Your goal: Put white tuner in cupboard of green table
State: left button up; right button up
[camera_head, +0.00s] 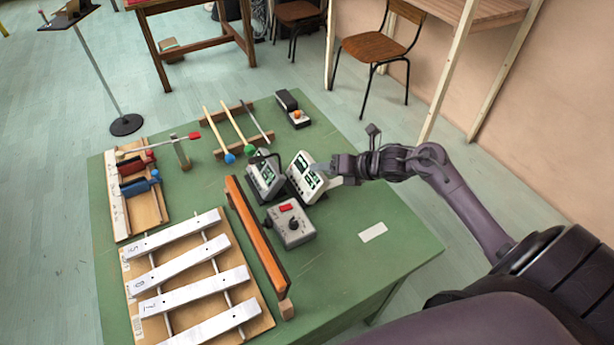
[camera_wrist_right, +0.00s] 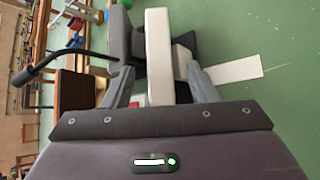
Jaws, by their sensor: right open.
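The white tuner (camera_head: 303,181) stands tilted on a dark stand on the green table (camera_head: 340,255), its screen facing the front left. My right gripper (camera_head: 328,171) is open at the tuner's right side, with its fingers pointing at it. In the right wrist view the white tuner (camera_wrist_right: 158,45) lies between the two spread fingers of the gripper (camera_wrist_right: 158,82). I cannot tell whether either finger touches it. The cupboard of the green table is not seen. My left gripper is not in view.
A grey tuner (camera_head: 264,177) stands just left of the white one. A grey box with a knob (camera_head: 291,227) sits in front. An orange-topped bar (camera_head: 258,238) and a white-barred xylophone (camera_head: 190,280) fill the front left. A white card (camera_head: 373,232) lies on clear tabletop at right.

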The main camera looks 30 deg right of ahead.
aim_at(305, 179)
jog(key=x, duration=0.3)
jog(key=shift+w+f, duration=0.1)
jog(key=shift+w, duration=0.05)
jog(key=shift+c, duration=0.2)
grip_shut()
